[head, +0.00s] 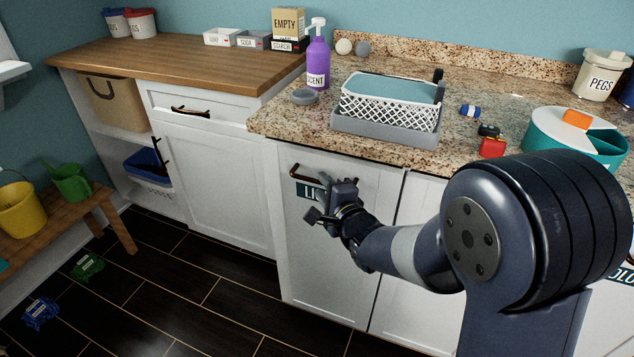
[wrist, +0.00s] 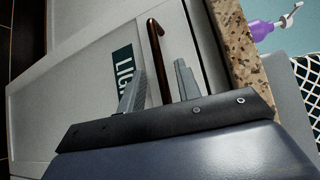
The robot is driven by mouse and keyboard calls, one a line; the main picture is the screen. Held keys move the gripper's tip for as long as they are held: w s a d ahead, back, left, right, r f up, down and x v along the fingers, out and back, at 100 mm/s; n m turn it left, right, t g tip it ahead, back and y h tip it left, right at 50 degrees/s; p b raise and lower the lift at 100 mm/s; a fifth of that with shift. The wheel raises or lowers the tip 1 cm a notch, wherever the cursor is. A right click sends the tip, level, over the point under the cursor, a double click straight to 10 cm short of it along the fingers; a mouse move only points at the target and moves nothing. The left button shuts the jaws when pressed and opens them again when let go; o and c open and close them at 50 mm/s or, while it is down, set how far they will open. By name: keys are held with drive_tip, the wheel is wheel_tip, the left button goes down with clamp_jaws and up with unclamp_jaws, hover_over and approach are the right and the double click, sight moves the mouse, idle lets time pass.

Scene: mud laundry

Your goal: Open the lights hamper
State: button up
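The lights hamper is a white front panel (head: 318,250) under the granite counter, and it looks shut, flush with its neighbour. Its dark bronze bar handle (head: 303,173) is near the top edge; in the wrist view the handle (wrist: 155,45) runs up between my two fingers. A dark teal label (wrist: 124,68) beside the handle shows the start of "LIGHTS"; in the head view my gripper hides part of it. My gripper (head: 320,202) is open in front of the panel, close to the handle. I cannot tell whether the fingers touch the bar.
The granite counter (head: 275,118) above holds a white basket (head: 388,103) on a grey tray, a purple pump bottle (head: 318,60) and a teal container (head: 565,146). A wooden bench (head: 112,218) stands left. A green item (head: 87,266) and a blue item (head: 40,312) lie on the dark floor.

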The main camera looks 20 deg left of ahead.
sight(319, 183)
drive_tip(key=shift+x, duration=1.85)
clamp_jaws()
